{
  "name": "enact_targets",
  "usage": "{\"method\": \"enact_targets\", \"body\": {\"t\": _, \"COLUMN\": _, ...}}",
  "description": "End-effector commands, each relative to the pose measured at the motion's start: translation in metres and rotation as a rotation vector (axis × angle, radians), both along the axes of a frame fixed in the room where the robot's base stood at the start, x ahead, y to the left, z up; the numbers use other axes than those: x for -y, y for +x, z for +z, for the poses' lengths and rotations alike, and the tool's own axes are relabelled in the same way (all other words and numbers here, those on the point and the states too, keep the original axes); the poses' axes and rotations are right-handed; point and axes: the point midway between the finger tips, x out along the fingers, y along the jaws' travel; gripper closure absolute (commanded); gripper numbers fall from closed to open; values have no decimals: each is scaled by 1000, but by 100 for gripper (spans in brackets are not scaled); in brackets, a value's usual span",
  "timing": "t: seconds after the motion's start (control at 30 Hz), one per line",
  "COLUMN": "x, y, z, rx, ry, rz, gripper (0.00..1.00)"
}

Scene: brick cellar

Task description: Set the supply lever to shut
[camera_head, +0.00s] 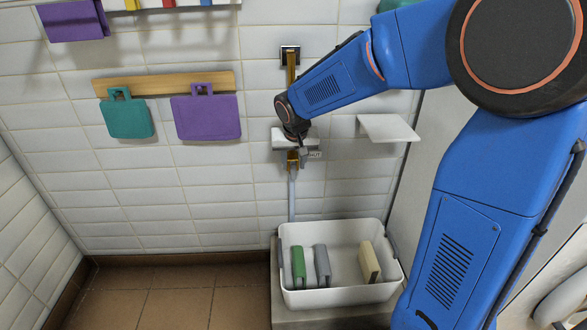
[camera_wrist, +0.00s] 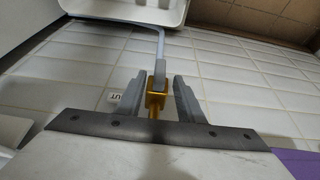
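A brass valve fitting (camera_head: 293,160) is on the white tiled wall, and a thin grey pipe (camera_head: 292,200) runs down from it. In the wrist view the brass fitting (camera_wrist: 155,100) sits between my fingers, with a grey piece (camera_wrist: 160,70) at its far end; I cannot tell whether this is the supply lever. A small label (camera_head: 315,155) is beside the fitting; only "UT" reads in the wrist view (camera_wrist: 115,97). My gripper (camera_wrist: 157,82) is open around the fitting, with gaps on both sides. In the head view my gripper (camera_head: 294,150) partly hides the fitting.
A white tub (camera_head: 340,294) with green, grey and cream items stands below the fitting. A white shelf (camera_head: 388,128) juts out at the right. Teal (camera_head: 127,118) and purple (camera_head: 206,117) boards hang from a wooden rail (camera_head: 165,84) at the left.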

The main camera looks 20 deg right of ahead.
Motion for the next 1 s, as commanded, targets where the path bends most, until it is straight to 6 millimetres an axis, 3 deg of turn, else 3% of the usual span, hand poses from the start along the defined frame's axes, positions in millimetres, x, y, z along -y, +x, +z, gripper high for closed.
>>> {"method": "enact_targets", "body": {"t": 0.1, "x": 2, "y": 6, "z": -16, "rx": -2, "ry": -1, "rz": 0, "gripper": 66}}
{"method": "enact_targets", "body": {"t": 0.3, "x": 3, "y": 12, "z": -31, "rx": -1, "ry": 0, "rz": 0, "gripper": 66}}
{"method": "enact_targets", "body": {"t": 0.63, "x": 3, "y": 13, "z": -33, "rx": 0, "ry": 0, "rz": 0, "gripper": 66}}
{"method": "enact_targets", "body": {"t": 0.67, "x": 3, "y": 13, "z": -33, "rx": 0, "ry": 0, "rz": 0, "gripper": 68}}
{"method": "enact_targets", "body": {"t": 0.8, "x": 3, "y": 13, "z": -33, "rx": 0, "ry": 0, "rz": 0, "gripper": 100}}
{"method": "enact_targets", "body": {"t": 1.0, "x": 3, "y": 13, "z": -33, "rx": 0, "ry": -2, "rz": 0, "gripper": 100}}
